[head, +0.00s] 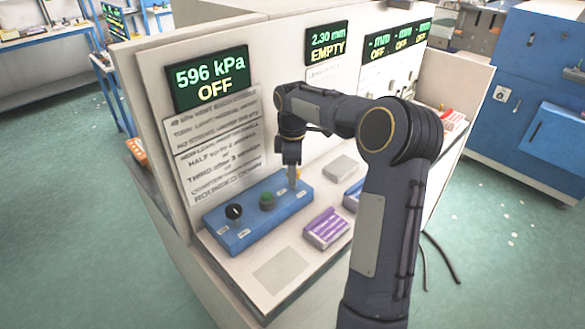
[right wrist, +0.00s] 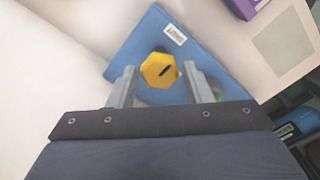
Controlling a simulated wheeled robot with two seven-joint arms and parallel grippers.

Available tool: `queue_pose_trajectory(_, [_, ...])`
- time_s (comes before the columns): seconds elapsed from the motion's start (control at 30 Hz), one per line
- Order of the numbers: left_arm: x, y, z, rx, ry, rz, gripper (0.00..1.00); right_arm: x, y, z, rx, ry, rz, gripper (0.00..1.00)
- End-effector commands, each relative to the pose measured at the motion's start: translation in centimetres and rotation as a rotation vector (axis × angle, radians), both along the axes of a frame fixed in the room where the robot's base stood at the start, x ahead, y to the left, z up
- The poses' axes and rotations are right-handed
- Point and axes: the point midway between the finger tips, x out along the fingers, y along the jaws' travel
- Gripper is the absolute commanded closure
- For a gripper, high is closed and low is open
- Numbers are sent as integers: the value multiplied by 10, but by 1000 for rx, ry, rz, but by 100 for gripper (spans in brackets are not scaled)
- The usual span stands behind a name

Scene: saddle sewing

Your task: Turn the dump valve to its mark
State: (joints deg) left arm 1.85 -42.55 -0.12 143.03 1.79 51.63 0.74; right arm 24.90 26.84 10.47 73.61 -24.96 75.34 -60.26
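The yellow knob (right wrist: 158,71), which I take to be the dump valve, sits on the blue control box (right wrist: 135,45) in the right wrist view. It has a dark slanted line on its face. A white label (right wrist: 174,35) lies beside it, too small to read surely. My right gripper (right wrist: 158,78) is open, its fingers on either side of the knob, with gaps showing. In the head view the right gripper (head: 292,180) points down at the right end of the blue box (head: 240,235), mostly hiding the knob. My left gripper is not in view.
A black knob (head: 234,211) and a green button (head: 267,200) stand on the same box. A purple striped box (head: 326,229) and a grey block (head: 342,168) lie to the right. The upright panel with a display (head: 210,78) reading 596 kPa OFF rises behind.

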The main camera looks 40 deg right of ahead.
Motion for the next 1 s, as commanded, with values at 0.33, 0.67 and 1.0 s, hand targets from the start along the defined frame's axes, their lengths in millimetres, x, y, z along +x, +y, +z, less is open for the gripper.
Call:
queue_pose_trajectory(0.33, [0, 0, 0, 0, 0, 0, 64, 0, 0, 1, 0, 0, -3, 85])
queue_pose_trajectory(0.67, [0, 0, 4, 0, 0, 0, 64, 0, 0, 2, 1, 0, -107, 85])
queue_pose_trajectory(1.0, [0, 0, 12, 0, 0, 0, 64, 1, 0, 2, -1, -1, -393, 85])
